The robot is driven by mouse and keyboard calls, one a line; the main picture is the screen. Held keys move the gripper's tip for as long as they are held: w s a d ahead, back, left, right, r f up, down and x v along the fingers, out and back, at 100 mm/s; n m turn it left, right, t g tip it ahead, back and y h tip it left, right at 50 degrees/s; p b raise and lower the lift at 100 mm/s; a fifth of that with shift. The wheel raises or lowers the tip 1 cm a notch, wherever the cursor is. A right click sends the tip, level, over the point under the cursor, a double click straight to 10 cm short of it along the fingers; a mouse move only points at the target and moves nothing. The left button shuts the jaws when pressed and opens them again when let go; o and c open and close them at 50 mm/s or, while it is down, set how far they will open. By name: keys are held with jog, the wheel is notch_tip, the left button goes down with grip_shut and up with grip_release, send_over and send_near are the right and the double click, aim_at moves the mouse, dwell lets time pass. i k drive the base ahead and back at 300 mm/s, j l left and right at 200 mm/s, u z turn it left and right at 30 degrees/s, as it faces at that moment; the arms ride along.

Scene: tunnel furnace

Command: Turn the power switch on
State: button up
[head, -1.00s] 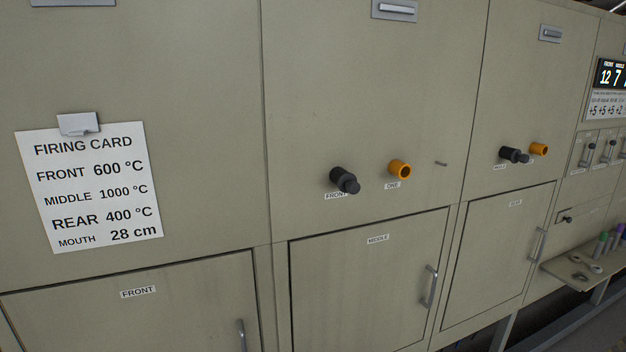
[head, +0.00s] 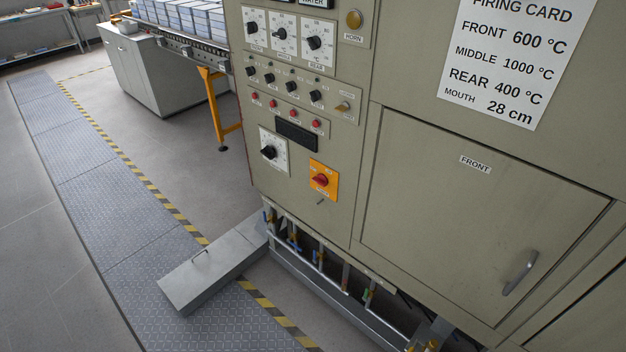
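A red rotary switch (head: 320,181) on an orange-yellow square plate (head: 331,192) sits low on the furnace's control panel in the head view. It looks like the power switch, but its small lettering and its exact setting are too small to read. A black rotary knob (head: 269,152) on a white dial plate is to its upper left. My gripper is not in view.
Above are dials (head: 285,38), small black knobs (head: 292,86) and red buttons (head: 288,112). The front door (head: 450,215) is right of the panel. Below are pipes with valves (head: 295,245) and a low grey metal box (head: 205,270). A plated walkway (head: 100,195) lies left.

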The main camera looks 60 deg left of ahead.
aim_at(321, 179)
jog(key=k+u, duration=0.1)
jog(key=u, duration=1.85)
jog(key=i+j+z, duration=0.15)
jog(key=i+j, duration=0.2)
jog(key=i, duration=0.25)
jog(key=i+j+z, duration=0.15)
jog(key=i+j, duration=0.25)
jog(key=i, duration=0.2)
